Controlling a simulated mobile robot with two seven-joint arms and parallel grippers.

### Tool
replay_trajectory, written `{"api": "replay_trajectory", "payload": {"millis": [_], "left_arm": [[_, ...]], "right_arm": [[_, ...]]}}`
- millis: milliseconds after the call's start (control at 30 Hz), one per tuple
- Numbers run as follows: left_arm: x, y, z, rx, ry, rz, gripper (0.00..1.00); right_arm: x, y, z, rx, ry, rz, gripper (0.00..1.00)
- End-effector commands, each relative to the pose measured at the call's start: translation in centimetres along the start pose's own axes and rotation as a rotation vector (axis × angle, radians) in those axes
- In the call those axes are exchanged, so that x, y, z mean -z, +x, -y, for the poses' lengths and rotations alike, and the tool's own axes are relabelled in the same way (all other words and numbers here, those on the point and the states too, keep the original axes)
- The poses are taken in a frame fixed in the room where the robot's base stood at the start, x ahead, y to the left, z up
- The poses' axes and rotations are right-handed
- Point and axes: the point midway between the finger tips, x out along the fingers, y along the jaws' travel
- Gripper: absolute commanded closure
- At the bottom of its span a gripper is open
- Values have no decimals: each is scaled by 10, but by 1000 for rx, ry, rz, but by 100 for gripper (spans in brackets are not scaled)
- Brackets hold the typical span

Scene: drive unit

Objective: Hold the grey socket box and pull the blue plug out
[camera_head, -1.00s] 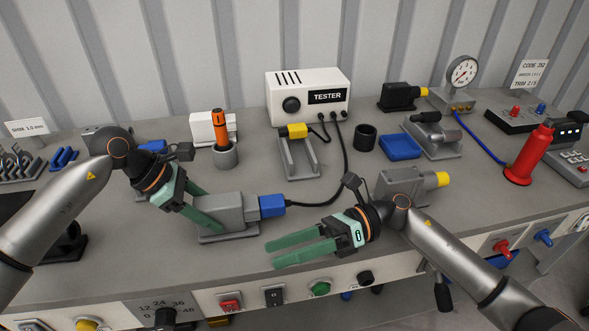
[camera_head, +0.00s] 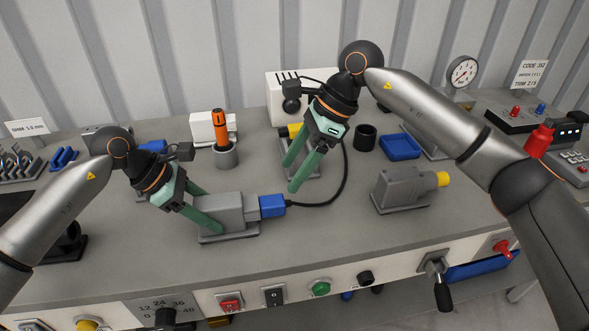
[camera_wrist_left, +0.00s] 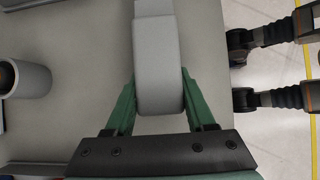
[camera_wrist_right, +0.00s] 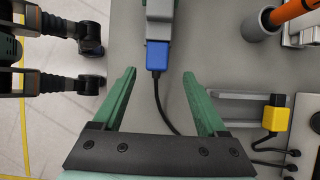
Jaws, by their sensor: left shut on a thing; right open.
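The grey socket box (camera_head: 232,212) sits on its base plate at the middle front of the bench. My left gripper (camera_head: 208,212) is shut on the box's left part; the left wrist view shows a green finger on each side of the grey box (camera_wrist_left: 158,70). The blue plug (camera_head: 271,206) is at the box's right end, with a black cable leaving it to the right. My right gripper (camera_head: 302,172) is open and empty, above and right of the plug, fingers pointing down. In the right wrist view the plug (camera_wrist_right: 157,55) lies ahead, beyond the fingertips.
The black cable (camera_head: 338,190) curves up behind my right gripper toward the tester (camera_head: 285,88). A grey block with a yellow end (camera_head: 403,187) stands to the right. An orange-handled tool (camera_head: 218,128) stands in a grey cup behind the box. The bench front before the plug is clear.

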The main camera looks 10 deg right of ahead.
Motion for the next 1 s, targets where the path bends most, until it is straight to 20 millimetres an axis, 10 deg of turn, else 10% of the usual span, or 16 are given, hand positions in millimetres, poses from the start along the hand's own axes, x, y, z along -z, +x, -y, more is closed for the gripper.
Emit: {"api": "replay_trajectory", "payload": {"millis": [600, 1000], "left_arm": [[0, 0, 0, -1, -1, -1, 100], [0, 0, 0, -1, -1, -1, 100]], "right_arm": [[6, 90, -5, -9, -24, -49, 25], [6, 99, -5, -7, -24, -47, 26]]}}
